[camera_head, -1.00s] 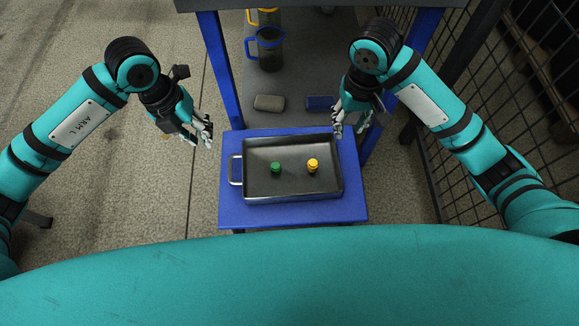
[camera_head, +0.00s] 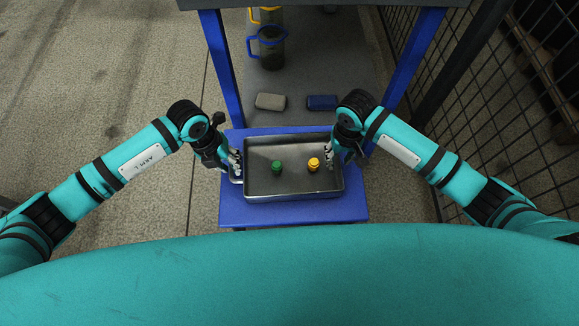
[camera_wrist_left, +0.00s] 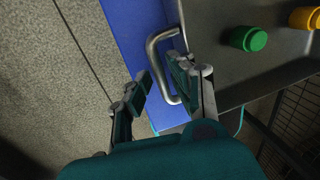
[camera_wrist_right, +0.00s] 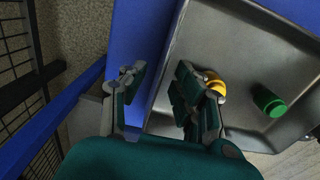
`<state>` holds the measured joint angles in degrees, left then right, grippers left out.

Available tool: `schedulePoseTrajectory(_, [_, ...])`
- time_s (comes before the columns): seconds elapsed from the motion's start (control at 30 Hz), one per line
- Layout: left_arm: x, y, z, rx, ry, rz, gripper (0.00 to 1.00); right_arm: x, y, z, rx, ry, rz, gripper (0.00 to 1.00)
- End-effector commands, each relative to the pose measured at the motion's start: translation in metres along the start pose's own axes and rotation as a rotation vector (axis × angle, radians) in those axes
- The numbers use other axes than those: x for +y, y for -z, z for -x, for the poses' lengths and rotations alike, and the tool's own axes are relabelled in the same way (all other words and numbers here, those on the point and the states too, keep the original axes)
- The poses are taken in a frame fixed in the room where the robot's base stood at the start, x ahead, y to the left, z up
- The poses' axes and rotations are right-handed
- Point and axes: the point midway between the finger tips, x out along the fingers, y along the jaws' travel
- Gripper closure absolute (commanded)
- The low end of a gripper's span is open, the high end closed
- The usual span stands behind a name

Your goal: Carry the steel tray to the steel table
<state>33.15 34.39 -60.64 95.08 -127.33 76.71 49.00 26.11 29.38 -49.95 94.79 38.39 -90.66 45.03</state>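The steel tray (camera_head: 296,189) rests on a small blue stand (camera_head: 293,211), with a green knobbed piece (camera_head: 277,167) and a yellow one (camera_head: 313,164) on its floor. My left gripper (camera_head: 235,165) is open at the tray's left end. In the left wrist view the bar handle (camera_wrist_left: 152,50) runs between its parted fingers (camera_wrist_left: 163,83). My right gripper (camera_head: 346,153) is at the tray's right end. In the right wrist view its fingers (camera_wrist_right: 160,85) are open on either side of the tray's wall; I see no handle there. I cannot identify the steel table.
A blue-legged bench (camera_head: 221,70) stands behind the stand. On its lower grey surface are a blue-handled jug (camera_head: 270,50), a grey block (camera_head: 270,101) and a blue block (camera_head: 322,102). A wire mesh fence (camera_head: 480,110) runs along the right. The floor at left is clear.

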Motion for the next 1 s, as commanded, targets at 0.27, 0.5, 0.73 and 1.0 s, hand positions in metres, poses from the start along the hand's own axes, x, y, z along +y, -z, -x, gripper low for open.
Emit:
schedulePoseTrajectory(0.27, [-0.0003,0.0,-0.0077,-0.001,0.0,-0.001,0.78,0.0003,0.0003,-0.0076,0.001,0.0,0.0,0.69])
schedulePoseTrajectory(0.5, [-0.0002,0.0001,-0.0074,0.0,0.0,-0.001,0.9,0.0002,0.0002,-0.0073,0.001,0.0,0.0,0.81])
schedulePoseTrajectory(0.73, [-0.0001,0.0001,-0.0073,0.0,0.0,-0.001,1.0,0.0002,0.0002,-0.0072,0.001,0.0,0.0,1.0])
schedulePoseTrajectory(1.0, [0.0,0.0,-0.0071,0.0,0.0,-0.001,1.0,0.0003,0.0002,-0.007,0.001,-0.001,0.0,1.0])
